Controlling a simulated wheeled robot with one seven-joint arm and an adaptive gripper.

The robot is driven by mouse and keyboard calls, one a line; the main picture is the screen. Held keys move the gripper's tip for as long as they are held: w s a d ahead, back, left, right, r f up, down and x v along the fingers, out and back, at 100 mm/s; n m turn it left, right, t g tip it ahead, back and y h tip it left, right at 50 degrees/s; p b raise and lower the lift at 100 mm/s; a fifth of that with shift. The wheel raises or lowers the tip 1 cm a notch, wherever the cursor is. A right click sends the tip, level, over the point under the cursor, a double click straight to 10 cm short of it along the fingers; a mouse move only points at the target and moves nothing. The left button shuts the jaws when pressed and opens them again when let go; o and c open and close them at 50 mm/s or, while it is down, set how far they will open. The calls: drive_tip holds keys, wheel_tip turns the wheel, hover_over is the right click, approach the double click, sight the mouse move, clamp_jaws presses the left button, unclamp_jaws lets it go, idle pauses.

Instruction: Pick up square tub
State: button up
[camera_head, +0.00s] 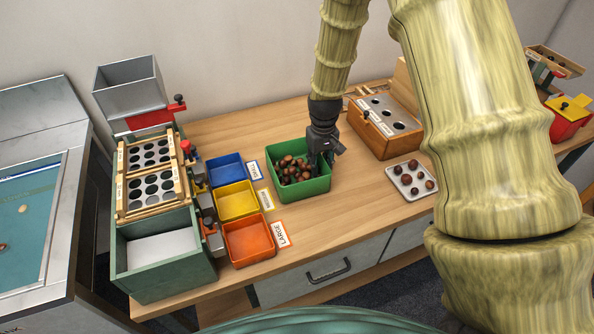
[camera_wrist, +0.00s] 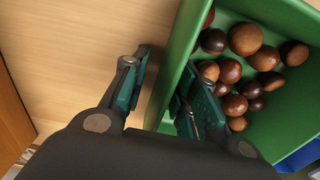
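The square tub is a green open tub (camera_head: 304,198) with several brown chestnuts in it, standing on the wooden bench in the head view. In the wrist view its near wall (camera_wrist: 180,60) runs between my two fingers. My gripper (camera_head: 323,158) points down over the tub's right wall. In the wrist view my gripper (camera_wrist: 162,90) is open, with one finger inside the tub beside the chestnuts and the other outside above the bench. A gap shows between the outer finger and the wall. The fingertips' depth is hard to tell.
Blue (camera_head: 226,171), yellow (camera_head: 237,201) and orange (camera_head: 249,240) bins stand left of the tub, with labels beside them. A wooden box with holes (camera_head: 385,124) and a white tray of chestnuts (camera_head: 395,170) lie to the right. A sorting rack (camera_head: 165,254) stands farther left.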

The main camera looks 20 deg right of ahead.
drive_tip(key=shift+w+f, duration=0.1)
drive_tip(key=shift+f, duration=0.05)
clamp_jaws()
idle(0.4)
